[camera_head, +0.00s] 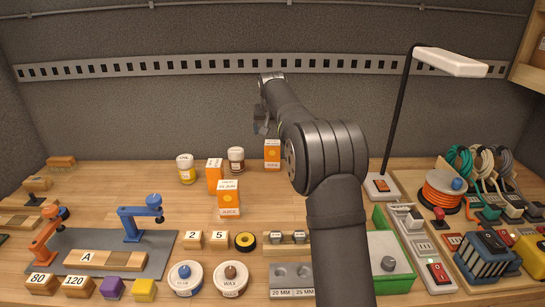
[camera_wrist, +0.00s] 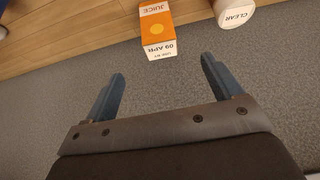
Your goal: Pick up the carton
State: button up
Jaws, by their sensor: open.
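Three orange-and-white juice cartons stand on the bench in the head view: one at the back (camera_head: 272,154), one left of it (camera_head: 214,174), and one nearer the front (camera_head: 228,200). In the wrist view one juice carton (camera_wrist: 157,28), its top marked 09 APR, stands beyond the fingertips, roughly between their lines. I cannot tell for certain which of the three it is. My gripper (camera_head: 261,122) is raised in front of the back wall, above the bench. In the wrist view my gripper (camera_wrist: 162,68) is open, with nothing between its fingers.
A white lid marked CLEAR (camera_wrist: 235,15) is close beside the carton in the wrist view. Two jars, one yellow-labelled (camera_head: 185,169) and one brown (camera_head: 236,160), stand near the cartons. A lamp (camera_head: 450,62) and a green-sided box (camera_head: 388,262) are right of my arm.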

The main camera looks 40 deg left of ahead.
aim_at(272, 147)
jog(key=x, duration=1.1)
jog(key=shift+w+a+f, duration=0.1)
jog(key=shift+f, duration=0.15)
jog(key=shift+x, duration=2.85)
jog(key=shift+w+r, duration=0.1)
jog(key=shift+w, duration=0.05)
jog(key=c, duration=1.4)
